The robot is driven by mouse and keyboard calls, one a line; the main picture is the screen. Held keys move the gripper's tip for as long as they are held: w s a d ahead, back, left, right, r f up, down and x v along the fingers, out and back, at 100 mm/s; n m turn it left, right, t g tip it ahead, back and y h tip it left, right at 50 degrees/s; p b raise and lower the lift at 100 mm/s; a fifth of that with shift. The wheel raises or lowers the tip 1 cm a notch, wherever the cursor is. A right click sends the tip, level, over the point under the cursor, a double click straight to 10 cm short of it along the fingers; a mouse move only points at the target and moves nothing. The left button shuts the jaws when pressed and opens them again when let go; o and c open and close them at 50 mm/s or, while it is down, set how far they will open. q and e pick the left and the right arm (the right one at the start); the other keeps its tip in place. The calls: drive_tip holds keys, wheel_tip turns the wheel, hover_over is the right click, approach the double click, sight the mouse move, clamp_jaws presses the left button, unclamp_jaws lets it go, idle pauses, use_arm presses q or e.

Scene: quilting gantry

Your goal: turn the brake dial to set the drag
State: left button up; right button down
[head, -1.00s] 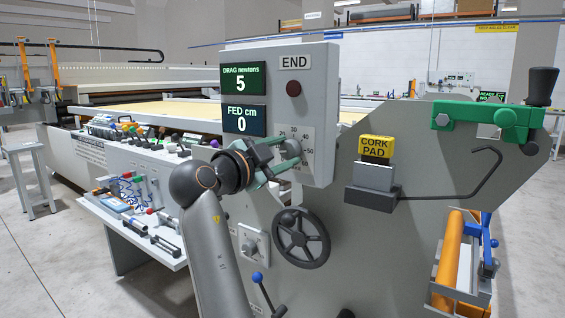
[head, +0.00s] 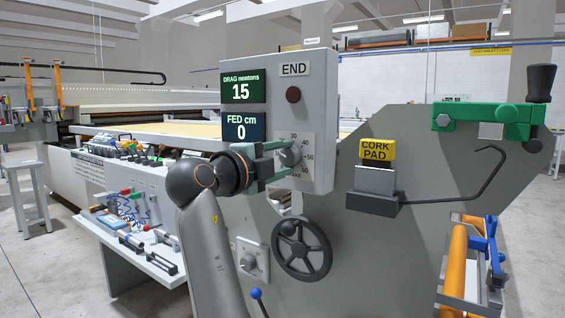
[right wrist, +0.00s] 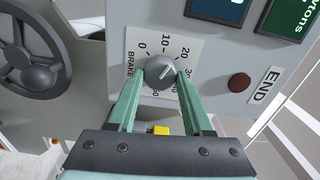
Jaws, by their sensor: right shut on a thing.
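The brake dial (head: 290,157) is a grey knob on the front of the grey control box. In the right wrist view the dial (right wrist: 160,73) sits on a white scale plate marked BRAKE, its white pointer between 10 and 20. My right gripper (head: 282,157) is shut on the dial, with one green finger on each side in the right wrist view (right wrist: 160,80). The green drag display (head: 242,88) reads 15 newtons. My left gripper is in neither view.
The FED display (head: 241,129) reads 0 cm. A dark red button (head: 293,95) is above the dial under the END label. A black handwheel (head: 302,249) and a smaller knob (head: 249,262) are below. A cork pad block (head: 376,180) is on the right.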

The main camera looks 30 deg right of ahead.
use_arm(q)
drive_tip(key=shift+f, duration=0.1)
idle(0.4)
use_arm(e)
drive_tip(key=shift+c, duration=1.5)
unclamp_jaws()
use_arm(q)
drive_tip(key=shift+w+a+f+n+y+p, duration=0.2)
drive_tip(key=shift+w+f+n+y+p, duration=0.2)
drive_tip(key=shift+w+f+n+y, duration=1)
use_arm(e)
drive_tip(key=v, duration=1.2)
drive_tip(key=shift+a, duration=0.2)
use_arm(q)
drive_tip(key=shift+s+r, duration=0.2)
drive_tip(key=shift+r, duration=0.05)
use_arm(e)
drive_tip(key=shift+s, duration=0.15)
